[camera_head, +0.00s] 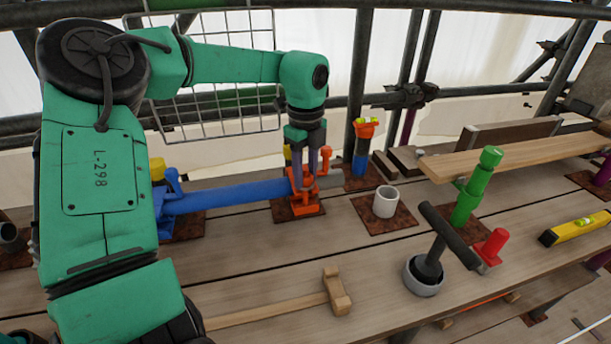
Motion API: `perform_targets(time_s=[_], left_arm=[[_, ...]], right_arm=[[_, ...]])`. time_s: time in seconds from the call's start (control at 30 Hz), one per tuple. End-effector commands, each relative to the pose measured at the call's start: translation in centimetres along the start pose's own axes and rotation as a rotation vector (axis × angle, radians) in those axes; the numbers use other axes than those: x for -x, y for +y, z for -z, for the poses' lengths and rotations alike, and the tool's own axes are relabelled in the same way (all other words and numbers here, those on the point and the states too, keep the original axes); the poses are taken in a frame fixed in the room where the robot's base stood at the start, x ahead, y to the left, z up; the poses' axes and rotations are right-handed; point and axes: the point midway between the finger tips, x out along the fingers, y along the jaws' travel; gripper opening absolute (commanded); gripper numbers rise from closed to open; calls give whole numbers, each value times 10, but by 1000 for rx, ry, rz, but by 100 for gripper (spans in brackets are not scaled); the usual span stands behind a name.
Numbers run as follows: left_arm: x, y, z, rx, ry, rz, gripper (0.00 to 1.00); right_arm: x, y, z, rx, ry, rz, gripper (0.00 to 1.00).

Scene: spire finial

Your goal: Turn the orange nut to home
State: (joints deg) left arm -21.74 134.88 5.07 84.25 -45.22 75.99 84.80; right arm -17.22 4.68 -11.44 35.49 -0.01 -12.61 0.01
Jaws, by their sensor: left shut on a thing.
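An orange nut (300,186) sits on an orange clamp base in the middle of the bench, at the end of a long blue bar (230,193). My left gripper (306,170) points down from above onto the orange part and is shut on it. The fingers partly hide the nut, so its exact angle cannot be told. The orange base rests on a rusty plate (283,213). My right gripper is not in view.
A blue post with an orange top (366,130) stands just right of the gripper. A wooden mallet (338,291) lies in front. Railings and mesh stand behind.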

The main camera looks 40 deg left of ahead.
Motion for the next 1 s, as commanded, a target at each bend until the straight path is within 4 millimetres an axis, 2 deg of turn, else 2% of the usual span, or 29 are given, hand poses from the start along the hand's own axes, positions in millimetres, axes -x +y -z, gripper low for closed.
perform_targets(time_s=[1.0], left_arm=[[4,-2,-1,-961,-7,10,0]], right_arm=[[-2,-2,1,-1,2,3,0]])
